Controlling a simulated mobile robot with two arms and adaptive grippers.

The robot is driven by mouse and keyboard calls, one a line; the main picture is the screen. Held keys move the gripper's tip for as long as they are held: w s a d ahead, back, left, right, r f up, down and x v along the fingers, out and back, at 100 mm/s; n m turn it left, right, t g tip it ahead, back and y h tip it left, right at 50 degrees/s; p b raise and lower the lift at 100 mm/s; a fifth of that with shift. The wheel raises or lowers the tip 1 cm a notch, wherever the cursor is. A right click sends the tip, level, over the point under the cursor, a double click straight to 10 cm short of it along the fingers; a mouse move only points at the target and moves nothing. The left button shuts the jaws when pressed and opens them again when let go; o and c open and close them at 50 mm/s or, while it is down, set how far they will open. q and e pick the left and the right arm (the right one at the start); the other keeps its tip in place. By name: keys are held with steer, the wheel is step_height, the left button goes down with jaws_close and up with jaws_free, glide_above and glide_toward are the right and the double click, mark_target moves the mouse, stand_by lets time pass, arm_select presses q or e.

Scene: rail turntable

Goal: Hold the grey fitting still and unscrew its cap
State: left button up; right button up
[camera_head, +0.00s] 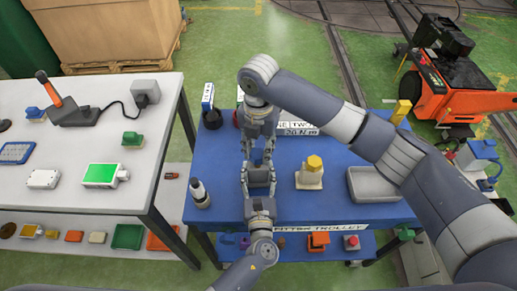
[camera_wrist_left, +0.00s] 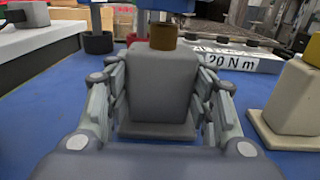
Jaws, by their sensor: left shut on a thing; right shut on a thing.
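The grey fitting (camera_wrist_left: 162,88) is a blocky body on a wider flat foot, upright on the blue trolley top (camera_head: 225,160). A brown cap (camera_wrist_left: 163,37) sits on top of it. My left gripper (camera_head: 258,182) is shut on the body, with one finger on each side in the left wrist view (camera_wrist_left: 162,105). My right gripper (camera_head: 262,157) comes down from above and is shut at the cap. The wrist view shows only a little of it above the cap. In the head view the grippers largely hide the fitting and cap.
A beige fitting with a yellow cap (camera_head: 309,178) stands to the right, then a grey tray (camera_head: 374,185). A dark bottle (camera_head: 200,194) stands at left. A "20 N m" label block (camera_wrist_left: 235,57) lies behind. A white bench (camera_head: 65,185) stands left of the trolley.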

steer(key=shift+r, duration=0.2)
stand_by(0.3)
steer(key=shift+r, duration=2.45)
arm_select(q)
steer(key=o, duration=1.6)
steer(key=s, duration=1.2)
steer(key=shift+d, duration=0.2)
